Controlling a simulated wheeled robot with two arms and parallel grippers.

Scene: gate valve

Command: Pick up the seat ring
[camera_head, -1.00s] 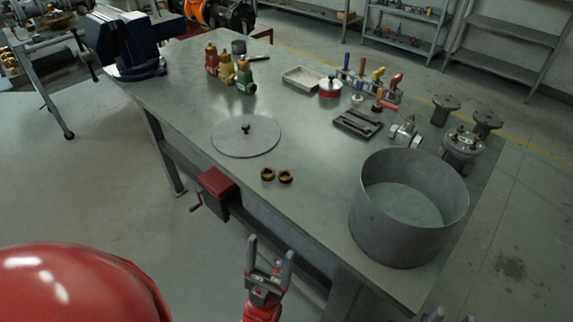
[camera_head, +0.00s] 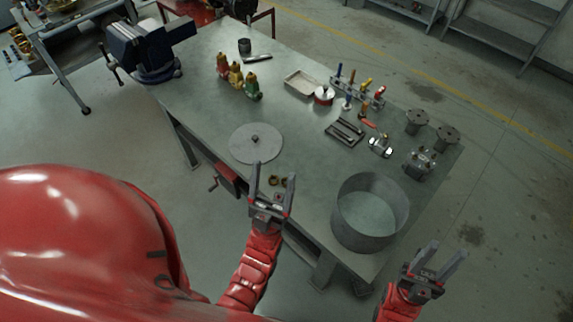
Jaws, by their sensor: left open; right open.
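My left gripper (camera_head: 273,172) is open and empty, fingers pointing away. My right gripper (camera_head: 448,248) is open and empty at the lower right, beyond the bench's front right edge.
The workbench (camera_head: 215,120) carries a flat round lid (camera_head: 255,143) behind the rings and a large open grey cylinder (camera_head: 370,212) to their right. Coloured bottles (camera_head: 238,80), a tray (camera_head: 300,83), valve parts (camera_head: 420,162) and a blue vise (camera_head: 145,50) stand further back.

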